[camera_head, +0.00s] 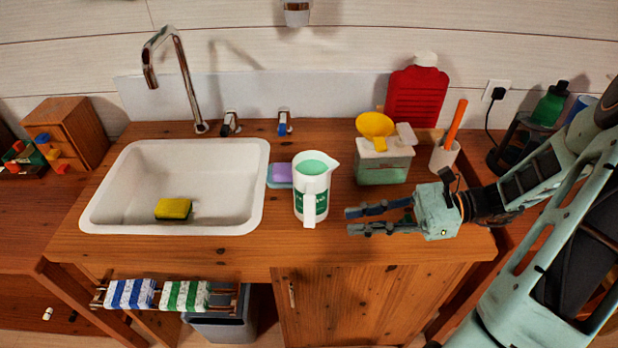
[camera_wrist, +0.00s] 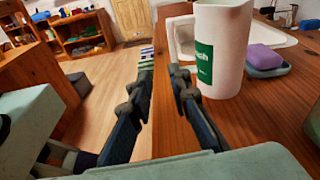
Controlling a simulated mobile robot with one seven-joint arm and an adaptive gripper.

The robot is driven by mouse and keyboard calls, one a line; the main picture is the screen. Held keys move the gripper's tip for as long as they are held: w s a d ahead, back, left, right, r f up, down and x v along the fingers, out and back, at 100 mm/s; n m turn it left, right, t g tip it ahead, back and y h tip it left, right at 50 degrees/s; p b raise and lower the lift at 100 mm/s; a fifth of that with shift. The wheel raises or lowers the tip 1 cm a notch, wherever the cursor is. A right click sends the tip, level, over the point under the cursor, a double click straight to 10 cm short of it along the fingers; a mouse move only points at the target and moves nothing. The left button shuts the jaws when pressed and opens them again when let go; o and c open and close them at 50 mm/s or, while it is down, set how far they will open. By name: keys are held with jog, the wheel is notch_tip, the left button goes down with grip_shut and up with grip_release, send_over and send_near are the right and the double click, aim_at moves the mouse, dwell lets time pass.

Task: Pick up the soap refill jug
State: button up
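The soap refill jug (camera_head: 311,184) is white with a green label and pale green liquid at its top. It stands upright on the wooden counter, right of the sink, with its handle towards the front. My gripper (camera_head: 350,220) is just right of the jug and low over the counter. Its two fingers are apart, with nothing between them. In the wrist view the jug (camera_wrist: 222,60) stands to the right of the fingers (camera_wrist: 162,70). Its handle shows at the upper left of its body, and the right finger partly overlaps the jug's lower left edge.
A purple soap bar on a dish (camera_head: 280,175) sits just left of the jug. The sink (camera_head: 130,185) is further left. A green-and-white container with a yellow funnel (camera_head: 376,127), a red bottle (camera_head: 417,98) and a white cup (camera_head: 443,157) stand behind my gripper. The counter's front edge is close.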

jog(key=w+r+m+t+y, duration=0.1)
jog(key=r+m+y, duration=0.1)
send_over(309, 226)
jog(key=shift+w+f+t, duration=0.15)
jog(key=shift+w+t, duration=0.15)
dwell(0.4)
grip_shut()
